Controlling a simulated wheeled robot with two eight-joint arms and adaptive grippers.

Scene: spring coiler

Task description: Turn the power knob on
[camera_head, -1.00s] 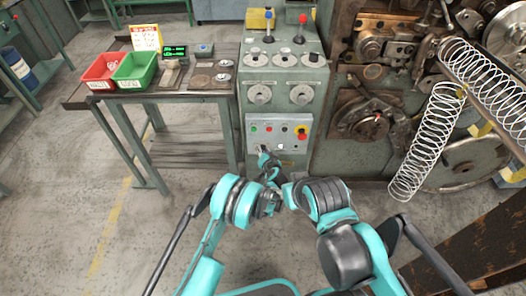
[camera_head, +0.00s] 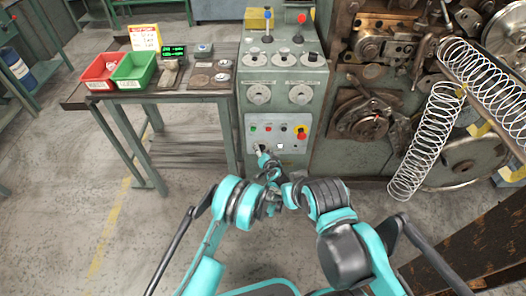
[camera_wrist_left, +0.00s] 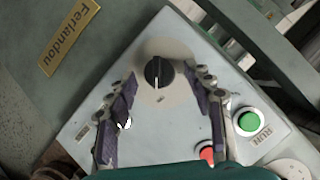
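In the left wrist view a black round knob (camera_wrist_left: 158,72) with a white pointer line sits on a pale round plate on the grey control panel (camera_wrist_left: 160,130). The pointer line runs roughly toward the bottom of that view. My left gripper (camera_wrist_left: 162,86) is open, with one dark-padded finger on each side of the knob; I see gaps between both fingers and the knob. In the head view my left gripper (camera_head: 264,158) is at the lower left of the panel (camera_head: 283,125) and partly covers that area. My right arm (camera_head: 330,198) is close by, but its fingers cannot be made out.
A green RUN button (camera_wrist_left: 248,121) and a red button (camera_wrist_left: 207,154) are near the knob. A red-and-yellow emergency stop (camera_head: 301,134) is at the panel's right. A table with red (camera_head: 102,67) and green bins stands left. Large springs (camera_head: 425,140) are right.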

